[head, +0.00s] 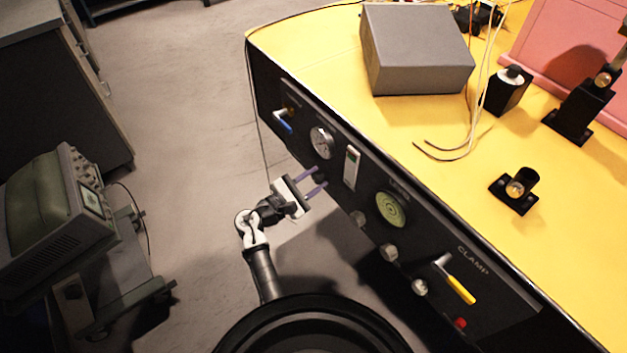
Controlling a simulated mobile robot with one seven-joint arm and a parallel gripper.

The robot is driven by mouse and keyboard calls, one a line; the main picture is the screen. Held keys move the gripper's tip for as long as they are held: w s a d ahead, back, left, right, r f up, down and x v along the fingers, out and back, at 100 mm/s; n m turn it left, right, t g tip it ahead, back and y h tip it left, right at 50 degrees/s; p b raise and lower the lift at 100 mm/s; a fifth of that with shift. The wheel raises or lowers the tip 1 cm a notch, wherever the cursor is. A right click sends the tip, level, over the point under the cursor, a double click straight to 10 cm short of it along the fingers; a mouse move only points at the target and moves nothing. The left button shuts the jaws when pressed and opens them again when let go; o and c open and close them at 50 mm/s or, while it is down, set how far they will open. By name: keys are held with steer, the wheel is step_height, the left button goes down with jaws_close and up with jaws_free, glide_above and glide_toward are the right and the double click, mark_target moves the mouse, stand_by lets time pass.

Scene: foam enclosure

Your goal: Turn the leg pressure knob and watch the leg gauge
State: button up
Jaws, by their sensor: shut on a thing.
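The front panel (300,118) of the yellow-topped bench carries two round gauges. A white-faced gauge (321,142) is at the left, and a green-faced gauge (391,210) is farther right. Their labels and needle readings are too small to read, so I cannot tell by text which is the leg gauge. My gripper (320,176) reaches the panel from the left, just below the white-faced gauge. Its two purple fingers are shut on a small dark knob (319,179), which they partly hide.
A blue-handled lever (284,122) is left of the white gauge. A slim light-coloured meter (351,168) stands between the gauges. Pale knobs (389,252), a yellow clamp lever (460,290) and a red button (460,323) are to the right. Open floor lies left; an instrument cart (110,300) stands there.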

steer(key=o, duration=1)
steer(key=b+v, duration=0.2)
steer(key=v, duration=1.1)
steer(key=shift+s+a+b, duration=0.3)
steer(key=shift+a, duration=0.05)
